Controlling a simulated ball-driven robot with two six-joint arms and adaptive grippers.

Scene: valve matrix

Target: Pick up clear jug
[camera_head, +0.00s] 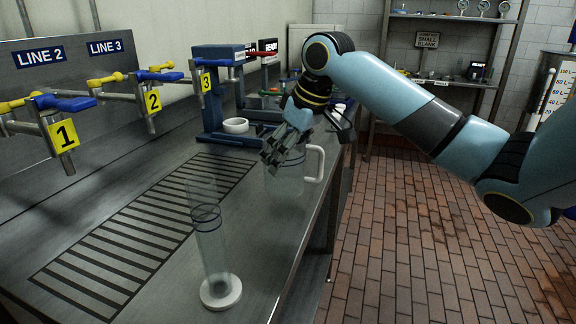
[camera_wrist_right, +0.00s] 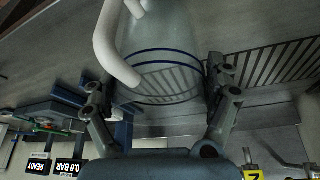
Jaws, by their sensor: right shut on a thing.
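The clear jug (camera_head: 285,182) with a white handle (camera_head: 314,165) is at the right edge of the steel bench in the head view. My right gripper (camera_head: 278,148) comes down over its upper part and is shut on it. In the right wrist view the jug (camera_wrist_right: 172,50), with dark blue bands, sits between the two fingers of the gripper (camera_wrist_right: 158,88), its white handle to the left. I cannot tell whether its base touches the bench. My left gripper is not in view.
A tall clear cylinder (camera_head: 211,245) on a white round base stands nearer on the bench (camera_head: 165,285). Numbered valves with yellow and blue levers (camera_head: 62,130) line the left wall. A blue stand (camera_head: 210,95) is behind the jug. Open brick floor (camera_head: 430,230) lies to the right.

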